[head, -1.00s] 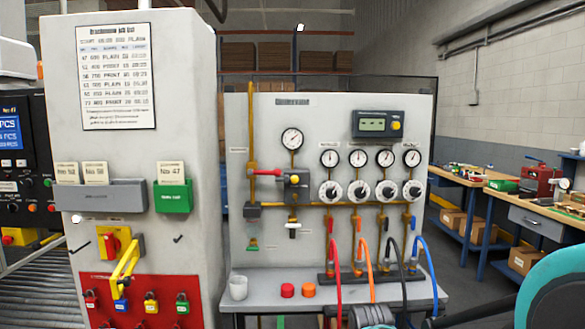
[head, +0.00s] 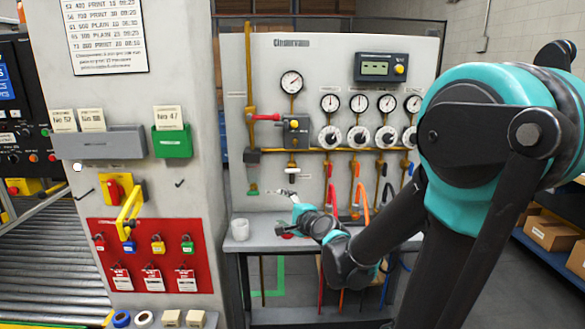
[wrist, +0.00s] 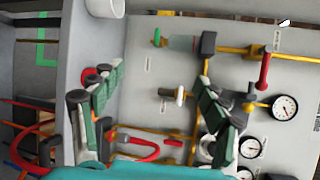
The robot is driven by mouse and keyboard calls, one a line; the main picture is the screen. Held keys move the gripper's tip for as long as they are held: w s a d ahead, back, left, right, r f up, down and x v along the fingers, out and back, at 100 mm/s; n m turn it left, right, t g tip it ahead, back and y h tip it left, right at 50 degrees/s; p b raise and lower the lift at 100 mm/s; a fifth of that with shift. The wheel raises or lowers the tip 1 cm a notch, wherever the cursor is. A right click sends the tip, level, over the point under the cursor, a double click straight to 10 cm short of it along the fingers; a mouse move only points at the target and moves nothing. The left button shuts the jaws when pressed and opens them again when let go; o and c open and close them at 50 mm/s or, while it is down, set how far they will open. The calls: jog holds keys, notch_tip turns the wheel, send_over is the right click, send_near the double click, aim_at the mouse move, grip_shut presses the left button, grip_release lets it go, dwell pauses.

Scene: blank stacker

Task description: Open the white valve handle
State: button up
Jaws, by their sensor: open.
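The white valve handle (head: 292,168) is a small white bar on a brass fitting below the grey regulator block (head: 296,129) of the panel. In the wrist view the white handle (wrist: 180,96) shows between my two fingers, on the end of a short brass stem, with no finger touching it. My gripper (wrist: 160,78) is open and empty, its green-padded fingers spread on both sides of the handle.
A red lever (head: 264,117) sticks out left of the block. Gauges and white knobs (head: 329,136) line the panel, with coloured hoses below. A white cup (head: 240,229) and a red cap (head: 287,231) are on the shelf under my gripper. A grey cabinet (head: 205,90) stands left.

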jog(key=w+r+m+t+h, duration=0.25)
jog(key=w+r+m, duration=0.2)
jog(key=m, duration=0.55)
jog(key=m+t+h, duration=0.1)
jog(key=m+h, duration=0.4)
jog(key=m, duration=0.6)
send_near(293, 171)
jog(key=w, duration=1.1)
jog(key=shift+d, duration=0.2)
jog(key=shift+c, duration=0.2)
jog(key=c, duration=1.1)
